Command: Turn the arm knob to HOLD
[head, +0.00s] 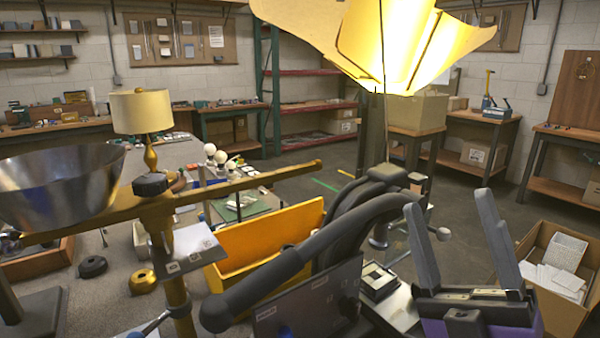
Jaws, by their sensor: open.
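A brass post with a brass crossbar (240,184) stands at the left. A black knob (150,185) sits where the bar meets the post. It is the likeliest arm knob, but I cannot read its setting. A small grey plate (205,246) with markings too small to read is below it. My gripper (446,202) is at the lower right, its two grey fingers pointing up and spread apart, with nothing between them. It is well to the right of the knob and apart from it.
A dark curved arm with a thick rounded end (225,308) and a yellow bin (262,242) lie between gripper and knob. A metal bowl (60,185) is at the left. A lit yellow shade (400,45) hangs above. A cardboard box (562,285) is at right.

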